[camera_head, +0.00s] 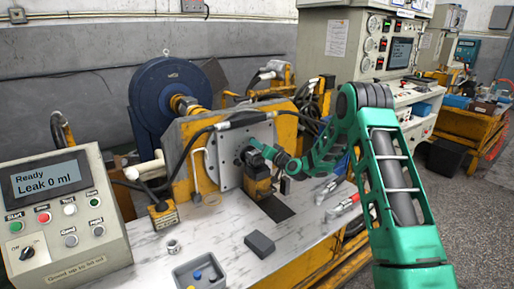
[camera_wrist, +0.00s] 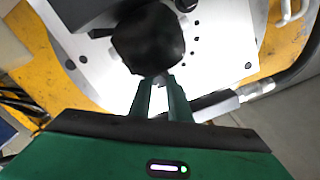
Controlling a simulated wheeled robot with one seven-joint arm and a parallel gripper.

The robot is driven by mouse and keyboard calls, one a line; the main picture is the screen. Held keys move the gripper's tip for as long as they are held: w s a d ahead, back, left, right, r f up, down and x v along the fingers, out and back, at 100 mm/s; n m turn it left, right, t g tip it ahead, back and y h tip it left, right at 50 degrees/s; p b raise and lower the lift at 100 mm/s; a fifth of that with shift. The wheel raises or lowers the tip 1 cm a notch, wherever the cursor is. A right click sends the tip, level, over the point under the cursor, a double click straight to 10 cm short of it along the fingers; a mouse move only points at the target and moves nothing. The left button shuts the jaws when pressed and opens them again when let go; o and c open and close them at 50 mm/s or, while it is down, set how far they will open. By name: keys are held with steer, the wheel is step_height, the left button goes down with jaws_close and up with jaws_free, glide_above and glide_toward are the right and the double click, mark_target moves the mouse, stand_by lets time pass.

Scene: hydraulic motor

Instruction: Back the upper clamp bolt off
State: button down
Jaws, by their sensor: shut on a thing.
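My gripper (camera_head: 250,148) is at the grey mounting plate (camera_head: 226,172) on the yellow stand, beside the dark motor parts on the plate's face. In the wrist view, my gripper (camera_wrist: 158,80) has its two green fingers close together at the lower edge of a dark rounded body (camera_wrist: 148,40). The fingers are shut on a small greyish piece between their tips, which I take to be the upper clamp bolt (camera_wrist: 159,79). Most of it is hidden by the fingers. The pale plate (camera_wrist: 228,32) shows behind, with several dark holes.
A control box (camera_head: 65,215) reads "Ready, Leak 0 ml". On the bench (camera_head: 215,236) are a grey tray (camera_head: 200,272) with coloured pieces, a dark block (camera_head: 260,244) and a small metal nut (camera_head: 173,246). A black hose (camera_head: 196,140) arches beside the plate.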

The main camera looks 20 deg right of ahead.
steer(key=shift+f+n, duration=0.2)
steer(key=shift+n, duration=0.95)
steer(key=shift+f+n, duration=0.2)
steer(key=shift+n, duration=0.95)
steer(key=c, duration=1.6)
jaws_free()
steer(key=shift+c, duration=0.2)
steer(key=shift+r, duration=0.15)
steer(key=v, duration=1)
steer(key=shift+s, duration=0.3)
steer(key=shift+d, duration=0.15)
